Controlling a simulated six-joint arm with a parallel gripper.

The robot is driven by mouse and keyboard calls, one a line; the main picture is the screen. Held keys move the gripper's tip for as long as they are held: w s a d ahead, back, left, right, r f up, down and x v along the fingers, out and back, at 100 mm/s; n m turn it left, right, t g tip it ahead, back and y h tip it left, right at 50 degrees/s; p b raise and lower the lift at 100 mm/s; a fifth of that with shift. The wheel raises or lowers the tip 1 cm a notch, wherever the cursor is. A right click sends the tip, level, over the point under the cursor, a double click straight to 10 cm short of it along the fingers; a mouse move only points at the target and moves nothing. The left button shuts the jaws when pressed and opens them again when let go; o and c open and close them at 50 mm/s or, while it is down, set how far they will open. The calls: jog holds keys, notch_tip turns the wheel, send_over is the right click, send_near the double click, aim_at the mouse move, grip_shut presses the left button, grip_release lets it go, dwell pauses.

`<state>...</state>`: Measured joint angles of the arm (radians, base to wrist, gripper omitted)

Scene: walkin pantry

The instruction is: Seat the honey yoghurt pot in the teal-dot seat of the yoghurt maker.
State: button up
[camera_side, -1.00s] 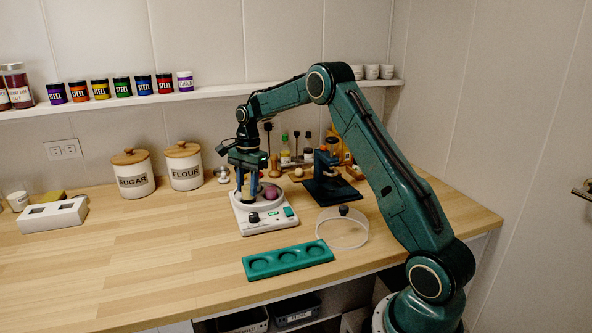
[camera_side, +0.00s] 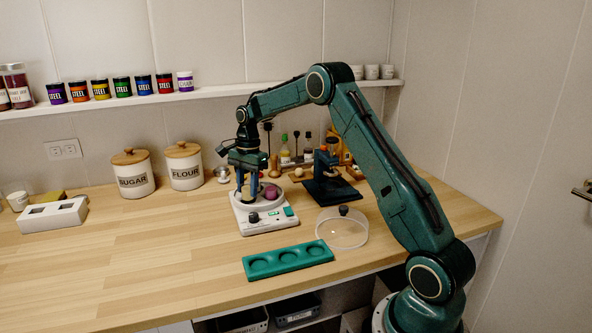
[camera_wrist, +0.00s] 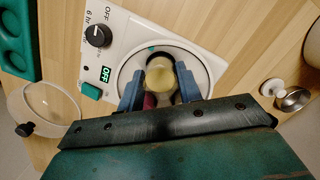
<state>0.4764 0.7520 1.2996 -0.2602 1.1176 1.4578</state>
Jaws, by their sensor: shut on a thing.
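The honey yoghurt pot, pale yellow (camera_wrist: 160,74), is between the two blue fingers of my gripper (camera_wrist: 159,88); it shows only partly in the side view. My gripper (camera_side: 248,188) is shut on it, pointing down over the round well of the white yoghurt maker (camera_side: 264,222). The pot is within the well's outline; I cannot tell whether it touches the bottom. A small teal mark (camera_wrist: 152,49) shows at the well's edge just beyond the pot in the wrist view. A pink-purple pot (camera_side: 271,192) sits in the well on the right, partly hidden by my gripper in the wrist view.
A teal tray with round hollows (camera_side: 262,266) lies in front of the maker. A clear lid with a dark knob (camera_side: 342,230) lies to the right. A dark blue stand (camera_side: 330,190) is behind. Sugar (camera_side: 133,178) and flour (camera_side: 184,170) canisters stand back left. The left counter is mostly clear.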

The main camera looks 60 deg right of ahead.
jog(key=shift+f, duration=0.7)
dwell(0.8)
jog(key=o, duration=1.1)
jog(key=shift+o, duration=0.3)
jog(key=shift+o, duration=0.6)
jog(key=shift+r, duration=0.1)
jog(key=shift+r, duration=3.35)
